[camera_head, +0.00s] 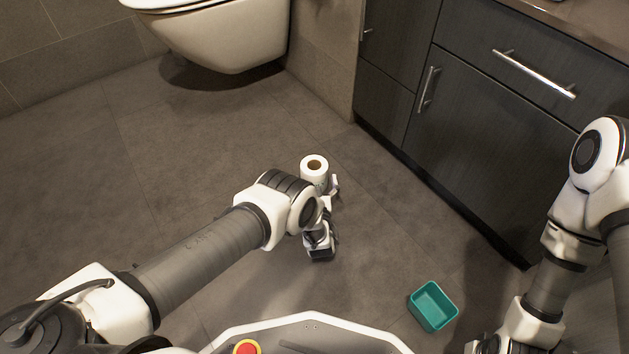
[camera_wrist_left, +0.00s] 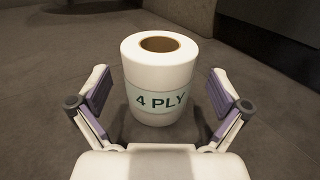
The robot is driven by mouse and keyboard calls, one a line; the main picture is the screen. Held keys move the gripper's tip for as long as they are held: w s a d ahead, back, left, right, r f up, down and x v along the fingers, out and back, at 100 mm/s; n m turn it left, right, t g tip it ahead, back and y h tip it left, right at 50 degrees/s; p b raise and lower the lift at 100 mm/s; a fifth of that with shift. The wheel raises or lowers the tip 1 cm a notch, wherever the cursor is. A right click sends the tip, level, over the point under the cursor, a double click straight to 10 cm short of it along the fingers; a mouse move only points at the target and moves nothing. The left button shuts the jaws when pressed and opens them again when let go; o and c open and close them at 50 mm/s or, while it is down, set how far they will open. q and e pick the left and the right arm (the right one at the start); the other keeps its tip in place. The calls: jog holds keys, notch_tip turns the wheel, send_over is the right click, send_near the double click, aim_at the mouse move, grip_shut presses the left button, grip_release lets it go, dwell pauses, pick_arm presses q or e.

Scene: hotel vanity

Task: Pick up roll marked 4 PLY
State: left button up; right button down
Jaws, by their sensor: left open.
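A white toilet roll (camera_head: 314,171) stands upright on the tiled floor, in front of the dark cabinet. In the left wrist view the roll (camera_wrist_left: 160,78) shows a pale green band reading "4 PLY" and a brown core on top. My left gripper (camera_head: 328,190) is at the near side of the roll. In the left wrist view its two fingers (camera_wrist_left: 160,95) are spread wide, one on each side of the roll, with gaps between them and the roll. The lower part of my right arm shows at the lower right; its gripper (camera_head: 490,345) is partly cut off by the frame edge.
A teal open bin (camera_head: 433,306) stands on the floor at the lower right. The dark cabinet (camera_head: 480,130) with metal handles rises behind and to the right of the roll. A white toilet (camera_head: 225,35) hangs at the back. The floor on the left is clear.

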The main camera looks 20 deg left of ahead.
aim_at(314, 168)
pick_arm(q)
jog(key=x, duration=0.1)
jog(key=b+x, duration=0.1)
jog(key=shift+w+a+f, duration=0.15)
jog(key=shift+w+f, duration=0.05)
jog(key=shift+f, duration=0.05)
pick_arm(e)
jog(key=shift+w+f, duration=0.15)
jog(key=shift+f, duration=0.45)
jog(key=shift+w+f, duration=0.15)
jog(key=shift+f, duration=0.45)
pick_arm(q)
jog(key=shift+r, duration=0.2)
pick_arm(e)
jog(key=shift+r, duration=0.15)
pick_arm(q)
jog(key=c, duration=1)
jog(key=shift+c, duration=0.2)
jog(key=shift+r+p, duration=0.15)
jog(key=shift+p, duration=0.15)
pick_arm(e)
jog(key=shift+r, duration=0.15)
